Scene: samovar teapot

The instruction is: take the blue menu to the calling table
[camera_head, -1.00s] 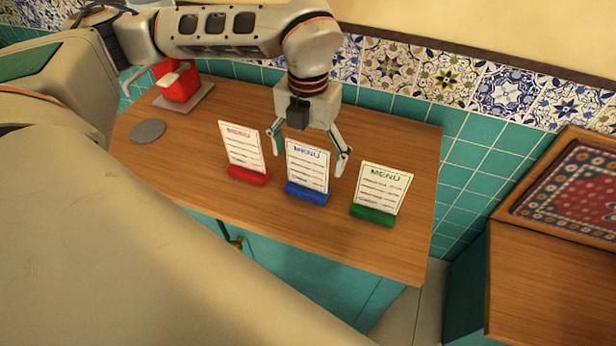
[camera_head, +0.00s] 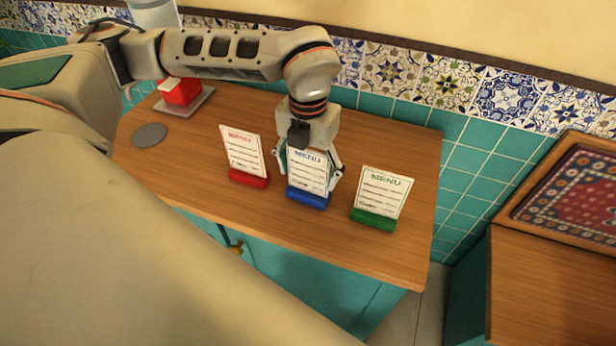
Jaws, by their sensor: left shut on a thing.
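The blue menu (camera_head: 308,180), a white card in a blue base, stands upright on the wooden counter between two other menus. My left gripper (camera_head: 308,176) is lowered over it from behind, one finger at each side edge of the card, and is shut on it. The gripper covers the top of the card. The blue base appears to rest on the counter. My right gripper is not in view. No table is marked as the calling table in this view.
A red menu (camera_head: 243,158) stands close on the left, a green menu (camera_head: 381,198) on the right. A grey disc (camera_head: 149,135) and a red object (camera_head: 181,92) on a grey plate are at the far left. Another wooden surface with a patterned rug panel (camera_head: 570,195) is at right.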

